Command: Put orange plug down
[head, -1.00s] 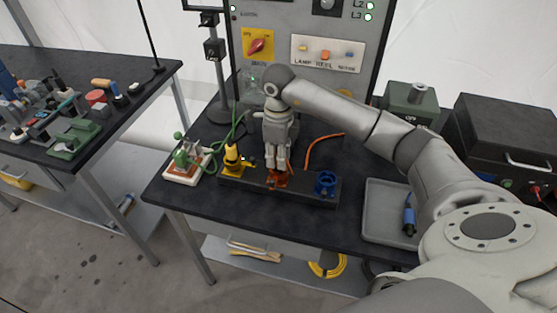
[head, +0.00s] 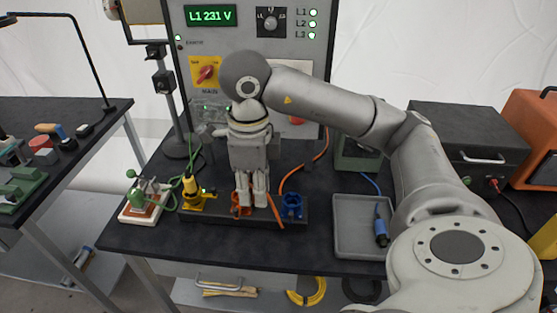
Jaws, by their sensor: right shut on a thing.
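My right gripper (head: 252,208) points down over the dark socket block (head: 218,216), shut on the orange plug. The plug is mostly hidden behind the fingers, and I cannot tell whether it touches the socket. Its orange cable (head: 276,210) shows just right of the fingers. The orange socket (head: 237,210) shows at their left. On the same block, a yellow plug (head: 190,185) stands upright in the yellow socket (head: 196,202) at the left. The blue socket (head: 291,206) at the right looks empty. My left gripper is out of view.
A grey tray (head: 345,246) at the right holds a blue plug (head: 381,232). A green device on a white base (head: 138,211) stands left of the block. The control panel (head: 225,48) rises behind, reading L1 231 V. A cluttered table (head: 85,150) stands at far left.

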